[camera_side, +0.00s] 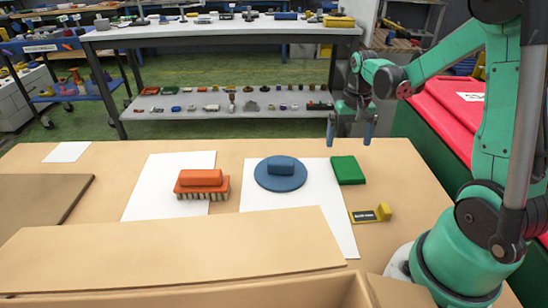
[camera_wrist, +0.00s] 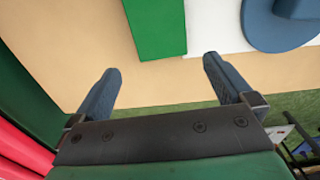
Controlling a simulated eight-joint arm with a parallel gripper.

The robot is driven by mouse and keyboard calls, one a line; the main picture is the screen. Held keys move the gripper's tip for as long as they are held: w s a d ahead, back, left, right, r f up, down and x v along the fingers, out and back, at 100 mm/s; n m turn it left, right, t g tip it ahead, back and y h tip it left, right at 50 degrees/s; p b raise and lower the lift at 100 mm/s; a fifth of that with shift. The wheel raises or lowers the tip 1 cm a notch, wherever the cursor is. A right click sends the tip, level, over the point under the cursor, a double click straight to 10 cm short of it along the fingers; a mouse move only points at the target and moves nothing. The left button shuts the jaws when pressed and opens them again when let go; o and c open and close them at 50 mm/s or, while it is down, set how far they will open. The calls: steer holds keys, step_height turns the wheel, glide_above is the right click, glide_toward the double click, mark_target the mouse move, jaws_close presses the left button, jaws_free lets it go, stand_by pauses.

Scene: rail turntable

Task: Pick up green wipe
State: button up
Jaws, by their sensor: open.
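The green wipe (camera_side: 348,170) is a flat green block lying on the tan table, at the right edge of a white sheet. It also shows at the top of the wrist view (camera_wrist: 157,25), ahead of the fingertips. My gripper (camera_side: 350,142) is open and empty, above the far side of the table beyond the wipe. In the wrist view my gripper (camera_wrist: 161,66) has its two blue-grey fingers wide apart, with bare table between the tips. The wipe is not touched.
A blue round piece with a block handle (camera_side: 281,172) lies on the white sheet (camera_side: 310,220) left of the wipe. An orange brush (camera_side: 201,183) stands further left. A yellow-and-black item (camera_side: 372,214) lies nearer the camera. A cardboard box (camera_side: 200,285) fills the front.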

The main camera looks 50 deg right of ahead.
mark_target(345, 159)
steer(key=shift+f, duration=2.6)
steer(key=c, duration=1.1)
steer(key=shift+o, duration=0.2)
steer(key=shift+r, duration=0.1)
step_height(345, 159, up, 20)
